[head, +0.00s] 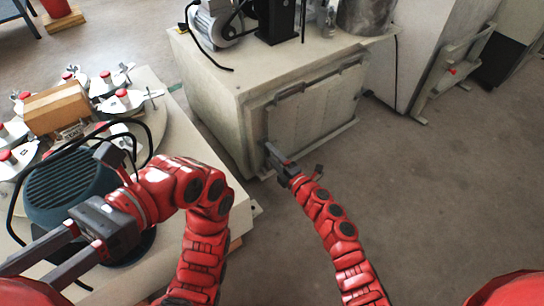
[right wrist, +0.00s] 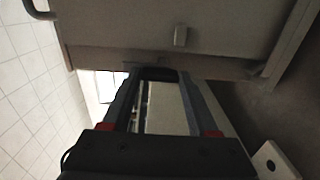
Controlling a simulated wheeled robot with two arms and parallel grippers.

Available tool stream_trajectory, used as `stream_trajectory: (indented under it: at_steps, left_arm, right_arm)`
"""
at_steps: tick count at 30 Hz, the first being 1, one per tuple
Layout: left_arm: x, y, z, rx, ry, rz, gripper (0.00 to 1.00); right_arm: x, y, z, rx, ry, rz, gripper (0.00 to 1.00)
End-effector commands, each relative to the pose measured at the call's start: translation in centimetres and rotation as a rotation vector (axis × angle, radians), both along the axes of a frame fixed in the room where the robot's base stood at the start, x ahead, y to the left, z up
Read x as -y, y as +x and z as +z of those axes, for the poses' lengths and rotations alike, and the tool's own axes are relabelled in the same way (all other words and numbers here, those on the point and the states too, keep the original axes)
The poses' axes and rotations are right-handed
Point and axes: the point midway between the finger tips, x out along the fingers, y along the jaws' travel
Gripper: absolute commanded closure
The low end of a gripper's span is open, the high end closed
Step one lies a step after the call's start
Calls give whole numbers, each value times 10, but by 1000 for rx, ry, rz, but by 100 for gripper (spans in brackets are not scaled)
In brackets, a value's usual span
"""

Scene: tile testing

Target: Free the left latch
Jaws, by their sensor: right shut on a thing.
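The panel (head: 315,105) is on the front of a pale machine cabinet (head: 205,85). My right gripper (head: 272,152) reaches the panel's lower left edge, where it is shut on the left latch. The latch is small and mostly hidden by the fingers, so its position cannot be told. In the right wrist view the fingertips (right wrist: 157,76) come together at a dark edge below the panel face (right wrist: 235,28). My left gripper (head: 48,262) is at the lower left, with its fingers apart and pointing to the lower left. Its tips are cut off or covered.
A motor (head: 215,20) stands on the cabinet top. At left, a low pale table (head: 160,95) carries a round fixture with several red-knobbed clamps, a wooden block (head: 55,107) and a blue-grey ribbed unit (head: 70,183). The floor (head: 440,200) at right is clear.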

Motion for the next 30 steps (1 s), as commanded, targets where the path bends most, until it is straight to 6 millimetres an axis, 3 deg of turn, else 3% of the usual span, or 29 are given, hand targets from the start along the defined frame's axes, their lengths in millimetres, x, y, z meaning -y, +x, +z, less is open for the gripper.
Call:
stream_trajectory:
  at_steps: [17,18,22,30]
  left_arm:
    - [-6,-5,-4,45,-23,-24,50]
    - [-6,-5,-4,45,-23,-24,50]
    - [-6,-5,-4,45,-23,-24,50]
    - [-6,-5,-4,43,-22,-23,50]
  right_arm:
    - [0,0,-1,16,-25,0,96]
    - [0,0,-1,16,-25,0,33]
    - [0,0,-1,16,-24,0,10]
    - [0,0,0,16,-23,0,10]
